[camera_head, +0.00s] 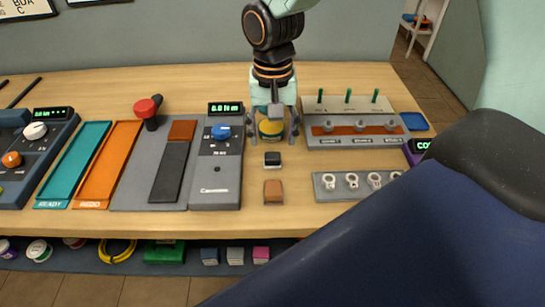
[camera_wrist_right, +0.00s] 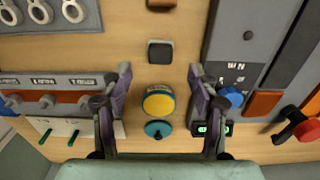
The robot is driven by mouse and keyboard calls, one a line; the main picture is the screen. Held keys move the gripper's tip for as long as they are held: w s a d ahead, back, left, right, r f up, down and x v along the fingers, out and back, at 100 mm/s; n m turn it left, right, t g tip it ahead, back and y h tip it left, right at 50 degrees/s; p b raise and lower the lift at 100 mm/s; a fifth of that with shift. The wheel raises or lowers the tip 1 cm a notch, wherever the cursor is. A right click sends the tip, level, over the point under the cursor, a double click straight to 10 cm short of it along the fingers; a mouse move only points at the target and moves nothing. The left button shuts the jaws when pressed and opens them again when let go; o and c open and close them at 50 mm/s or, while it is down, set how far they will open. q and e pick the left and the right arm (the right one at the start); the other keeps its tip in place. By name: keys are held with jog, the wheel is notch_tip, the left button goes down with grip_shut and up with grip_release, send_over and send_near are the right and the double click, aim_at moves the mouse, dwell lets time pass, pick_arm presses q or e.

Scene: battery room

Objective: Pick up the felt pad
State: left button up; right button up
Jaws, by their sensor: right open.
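The fingers are spread apart, with a gap on both sides of the pad, and hold nothing. A teal disc with a dark knob (camera_wrist_right: 157,130) lies close beside the pad; the gripper hides it in the head view. My left gripper is not in view.
A black block with a light base (camera_head: 272,160) and a brown block (camera_head: 273,191) lie nearer the front edge. A grey panel with a blue knob (camera_head: 221,132) stands left. A grey switch rack (camera_head: 350,128) and ring holder (camera_head: 355,185) stand right.

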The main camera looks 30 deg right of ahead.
aim_at(273, 155)
jog(key=shift+s+a+f, duration=0.1)
jog(key=shift+a+f, duration=0.05)
jog(key=shift+f, duration=0.4)
jog(key=f, duration=0.3)
jog(key=f+b, duration=0.1)
jog(key=shift+w+d+f, duration=0.25)
jog(key=shift+d+f, duration=0.1)
jog(key=shift+f, duration=0.2)
jog(key=shift+s+a+r, duration=0.1)
jog(key=shift+a, duration=0.15)
jog(key=shift+d, duration=0.2)
jog(key=c, duration=0.5)
jog(key=shift+a, duration=0.15)
jog(key=c, duration=0.4)
jog(key=shift+c, duration=0.4)
